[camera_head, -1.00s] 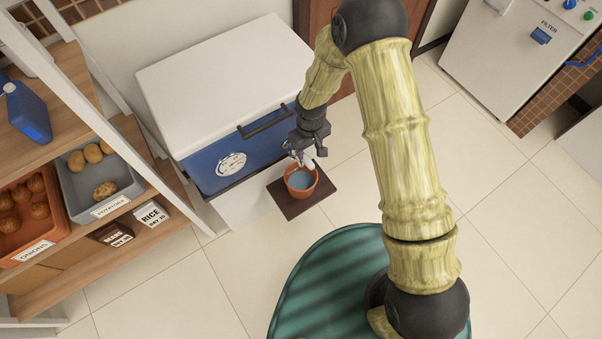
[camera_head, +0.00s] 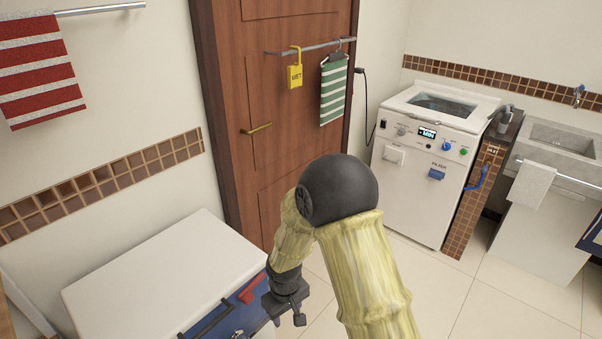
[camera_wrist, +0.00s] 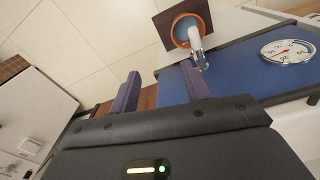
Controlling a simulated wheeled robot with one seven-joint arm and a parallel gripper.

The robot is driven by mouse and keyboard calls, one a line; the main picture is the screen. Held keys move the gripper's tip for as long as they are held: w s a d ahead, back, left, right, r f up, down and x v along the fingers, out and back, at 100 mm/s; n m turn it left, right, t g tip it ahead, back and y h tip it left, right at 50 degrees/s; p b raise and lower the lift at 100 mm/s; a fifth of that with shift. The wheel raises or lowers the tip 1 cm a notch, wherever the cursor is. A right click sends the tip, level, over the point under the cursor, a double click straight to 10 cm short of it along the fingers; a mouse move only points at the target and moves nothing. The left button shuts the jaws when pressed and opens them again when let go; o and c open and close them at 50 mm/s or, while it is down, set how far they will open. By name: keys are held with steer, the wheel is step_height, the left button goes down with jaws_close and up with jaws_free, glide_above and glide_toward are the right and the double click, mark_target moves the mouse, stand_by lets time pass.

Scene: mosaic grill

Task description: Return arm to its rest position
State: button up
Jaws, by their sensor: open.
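My arm (camera_head: 360,270) rises from the bottom of the head view, bends at a dark round joint, and hangs down to the left. My gripper (camera_head: 286,318) is at the lower end, in front of the white-lidded blue chest (camera_head: 165,285). In the wrist view my gripper (camera_wrist: 160,90) has its two purple fingers spread apart, with nothing between them. Beyond the fingers is an orange bowl (camera_wrist: 174,36) on a dark brown mat (camera_wrist: 163,20). A white, spout-like piece (camera_wrist: 195,40) overlaps the bowl in this view; I cannot tell whether they touch.
The chest's blue front carries a round gauge (camera_wrist: 287,51). A wooden door (camera_head: 225,90) with a yellow tag (camera_head: 295,75) and green striped towel (camera_head: 333,92) stands behind. A white machine (camera_head: 415,190) and a sink (camera_head: 560,140) are right. Tiled floor (camera_head: 490,290) is clear between.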

steer(key=s+d+r+m+t+p, duration=0.1)
steer(key=s+d+r+m+p, duration=0.1)
steer(key=s+d+r, duration=0.3)
steer(key=s+d+r+m+t+p, duration=0.1)
steer(key=s+d+r+m+p, duration=0.2)
steer(key=d+r, duration=1.1)
step_height(320, 180, up, 3)
steer(key=shift+s+f+m, duration=0.15)
steer(key=shift+s+m, duration=1.05)
steer(key=shift+d, duration=0.1)
steer(key=shift+c, duration=0.2)
